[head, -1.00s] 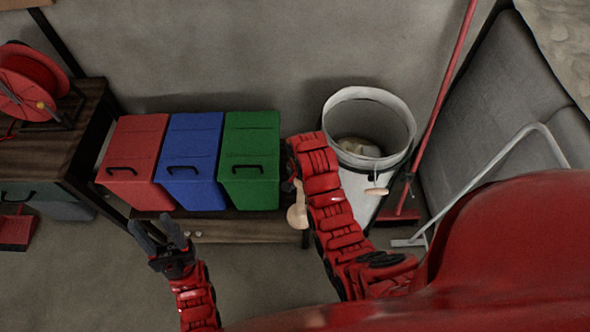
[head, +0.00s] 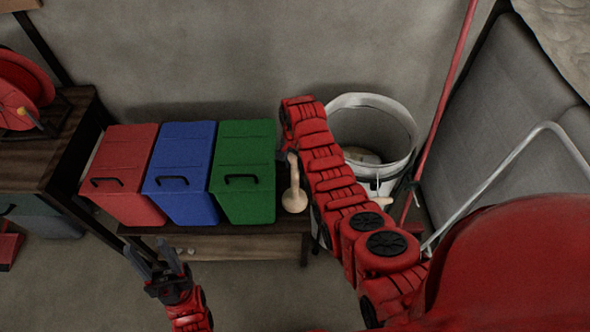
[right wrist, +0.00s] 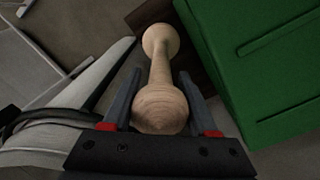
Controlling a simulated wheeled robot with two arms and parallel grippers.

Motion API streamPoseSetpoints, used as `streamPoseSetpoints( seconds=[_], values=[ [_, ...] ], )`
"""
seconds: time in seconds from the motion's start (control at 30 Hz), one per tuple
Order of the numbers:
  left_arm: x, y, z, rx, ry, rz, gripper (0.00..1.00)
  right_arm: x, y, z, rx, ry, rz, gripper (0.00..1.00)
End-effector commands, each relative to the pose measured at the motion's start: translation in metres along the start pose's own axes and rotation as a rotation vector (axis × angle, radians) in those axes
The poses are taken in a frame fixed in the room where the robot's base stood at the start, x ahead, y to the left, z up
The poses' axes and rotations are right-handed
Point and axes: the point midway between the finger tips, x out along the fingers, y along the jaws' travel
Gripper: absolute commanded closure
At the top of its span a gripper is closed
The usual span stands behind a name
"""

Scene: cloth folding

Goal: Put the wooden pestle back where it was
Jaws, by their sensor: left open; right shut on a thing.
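The wooden pestle (head: 294,188) hangs below my right forearm in the head view, just right of the green bin, over the right end of the wooden bench. In the right wrist view the pale pestle (right wrist: 161,80) lies between the two fingers of my right gripper (right wrist: 158,95), which is shut on it near its rounder end. My left gripper (head: 160,262) is open and empty, in front of the bench below the red and blue bins.
A red bin (head: 122,175), a blue bin (head: 183,172) and a green bin (head: 244,170) stand on the bench (head: 255,247). A white bucket (head: 375,103) stands right of my right arm. A red pole (head: 449,100) and grey panel (head: 505,110) are further right.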

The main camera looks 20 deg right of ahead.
Motion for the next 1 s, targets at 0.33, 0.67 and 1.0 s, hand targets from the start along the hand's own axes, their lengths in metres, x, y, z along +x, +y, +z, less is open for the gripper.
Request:
streamPoseSetpoints(
  seconds=[0.33, 0.67, 1.0],
  values=[
    [0.009, 0.0, -0.002, 0.0, 0.0, 0.0, 0.5, 0.016, -0.003, -0.004, 0.0, 0.0, 0.001, 0.97],
    [0.009, 0.0, -0.002, 0.0, 0.0, 0.0, 0.5, 0.033, -0.004, -0.005, 0.0, 0.005, -0.005, 0.97],
    [0.006, 0.0, -0.001, 0.0, 0.0, 0.0, 0.5, 0.036, -0.004, -0.005, 0.0, 0.004, -0.004, 0.39]
  ],
)
